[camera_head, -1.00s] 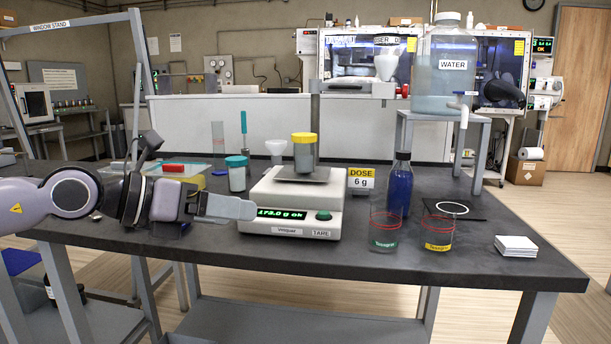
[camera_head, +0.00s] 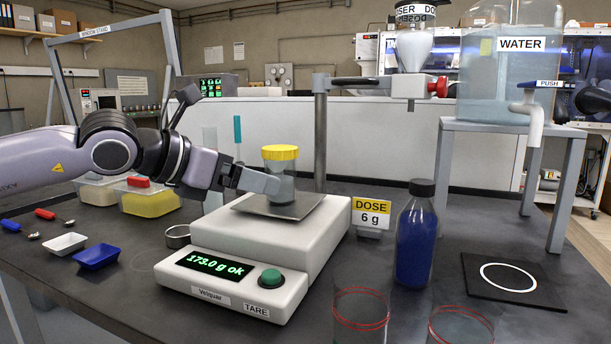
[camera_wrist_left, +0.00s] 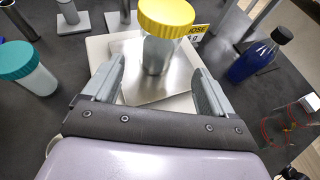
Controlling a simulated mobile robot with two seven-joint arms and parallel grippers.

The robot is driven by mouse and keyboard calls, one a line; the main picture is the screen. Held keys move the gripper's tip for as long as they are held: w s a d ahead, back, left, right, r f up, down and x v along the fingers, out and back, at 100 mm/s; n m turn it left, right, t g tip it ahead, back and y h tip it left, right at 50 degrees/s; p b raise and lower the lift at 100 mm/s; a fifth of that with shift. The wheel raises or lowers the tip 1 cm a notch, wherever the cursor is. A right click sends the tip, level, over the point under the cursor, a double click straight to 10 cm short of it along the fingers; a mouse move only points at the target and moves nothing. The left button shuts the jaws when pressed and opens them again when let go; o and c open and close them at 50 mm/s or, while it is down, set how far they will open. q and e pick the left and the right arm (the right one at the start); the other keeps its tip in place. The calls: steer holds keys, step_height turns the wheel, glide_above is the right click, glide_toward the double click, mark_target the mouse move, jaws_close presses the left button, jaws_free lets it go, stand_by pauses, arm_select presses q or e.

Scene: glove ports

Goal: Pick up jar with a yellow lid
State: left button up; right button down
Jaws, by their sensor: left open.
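The jar with the yellow lid (camera_head: 280,168) stands upright on the steel pan (camera_head: 300,207) of the scale. My left gripper (camera_head: 262,186) is at the jar's left side in the head view. In the left wrist view the jar (camera_wrist_left: 158,52) is ahead of and between the two open fingers of my left gripper (camera_wrist_left: 152,88), with a gap visible on each side. The fingers do not close on it. The lower part of the jar is partly covered by a finger in the head view. My right gripper is not in view.
The scale (camera_head: 240,262) reads 173.0 g. A blue bottle (camera_head: 414,240) and a dose sign (camera_head: 372,214) stand to its right. Two clear beakers (camera_head: 360,318) are at the front. A teal-lidded jar (camera_wrist_left: 28,72) shows left in the wrist view. A dispenser arm (camera_head: 370,84) overhangs behind.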

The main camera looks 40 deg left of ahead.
mark_target(281, 177)
arm_select(q)
steer(key=shift+w+d, duration=0.1)
steer(key=shift+w, duration=0.25)
steer(key=shift+w+f, duration=0.3)
steer(key=shift+w, duration=0.25)
steer(key=shift+w+d+p, duration=0.1)
steer(key=shift+w+p, duration=1)
steer(key=shift+w, duration=0.55)
steer(key=shift+w+d+f, duration=0.15)
steer(key=shift+w, duration=0.2)
steer(key=shift+w+f+p, duration=0.25)
steer(key=shift+w+p, duration=0.25)
steer(key=shift+p, duration=0.05)
steer(key=shift+w+f, duration=0.1)
steer(key=shift+f, duration=0.05)
steer(key=c, duration=1.1)
steer(key=shift+c, duration=0.8)
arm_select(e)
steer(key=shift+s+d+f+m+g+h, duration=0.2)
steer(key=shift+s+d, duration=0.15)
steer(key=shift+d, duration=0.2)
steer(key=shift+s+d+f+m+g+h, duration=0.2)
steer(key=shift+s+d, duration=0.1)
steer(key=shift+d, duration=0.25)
